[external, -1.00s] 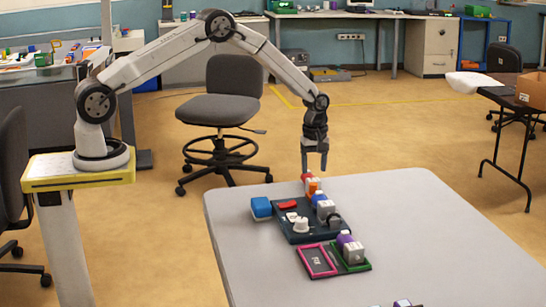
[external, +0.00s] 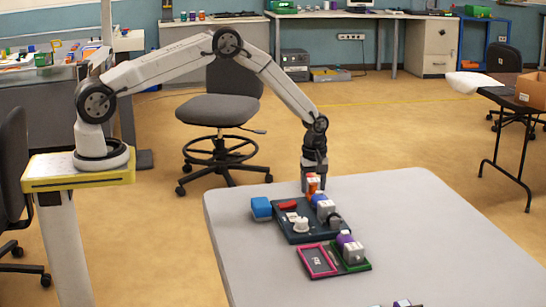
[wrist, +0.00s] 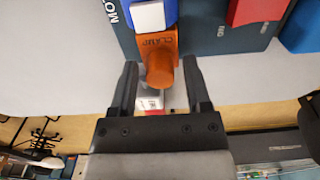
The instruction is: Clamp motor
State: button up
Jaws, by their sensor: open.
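An orange clamp (wrist: 158,45) marked "CLAMP" sits at the edge of a dark board (wrist: 208,40), with a round orange knob toward me. It also shows in the external view (external: 313,187), partly behind my gripper. My gripper (wrist: 161,70) is open, its fingers on either side of the knob with gaps showing; I cannot tell if either touches. A blue part with a white top (wrist: 150,15) stands right against the clamp on the board; I cannot tell whether it is the motor. In the external view, my gripper (external: 312,190) is down at the table's far edge.
A red block (external: 288,206) lies on the board, and a blue box (external: 261,207) stands beside it. White round parts (external: 301,226) and grey blocks share the board. A smaller board with a pink frame (external: 318,260) lies nearer. The table's right side (external: 430,240) is clear.

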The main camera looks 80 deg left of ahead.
grip_shut()
jog(key=shift+d, duration=1.4)
jog(key=shift+c, duration=0.9)
grip_release()
jog(key=shift+r, duration=0.1)
